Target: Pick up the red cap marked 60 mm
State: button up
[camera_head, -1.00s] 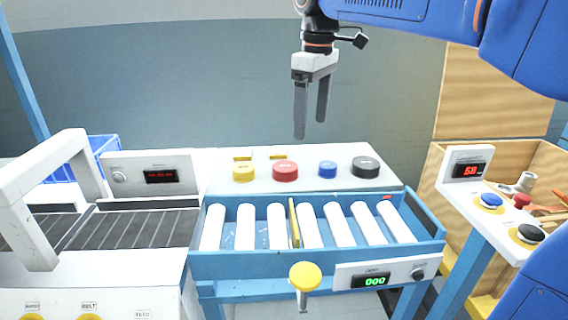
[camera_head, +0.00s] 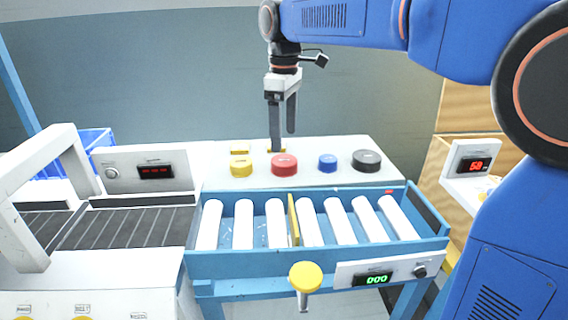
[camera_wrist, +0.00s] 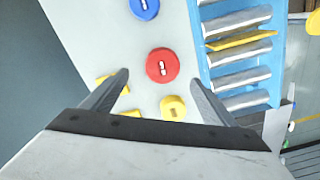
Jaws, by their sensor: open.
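The red cap (camera_head: 284,165) sits on the white shelf behind the roller tray, between the yellow cap (camera_head: 241,166) and the blue cap (camera_head: 327,163). In the wrist view the red cap (camera_wrist: 162,66) shows a pale mark on top, too small to read. My gripper (camera_head: 283,143) points down, open and empty, above the back part of the shelf near the red cap. In the wrist view the fingers (camera_wrist: 160,85) stand apart, with the red cap beyond and between their tips and the yellow cap (camera_wrist: 173,107) nearer the right finger.
A black cap (camera_head: 366,161) stands right of the blue one. Yellow blocks (camera_head: 239,150) lie at the shelf's back edge. In front is a blue tray (camera_head: 240,259) with white rollers and a yellow knob (camera_head: 305,276). A conveyor (camera_head: 120,228) is at left.

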aim_at(284, 159)
jog(key=shift+s+f, duration=0.2)
jog(key=shift+f, duration=3.65)
jog(key=c, duration=1.1)
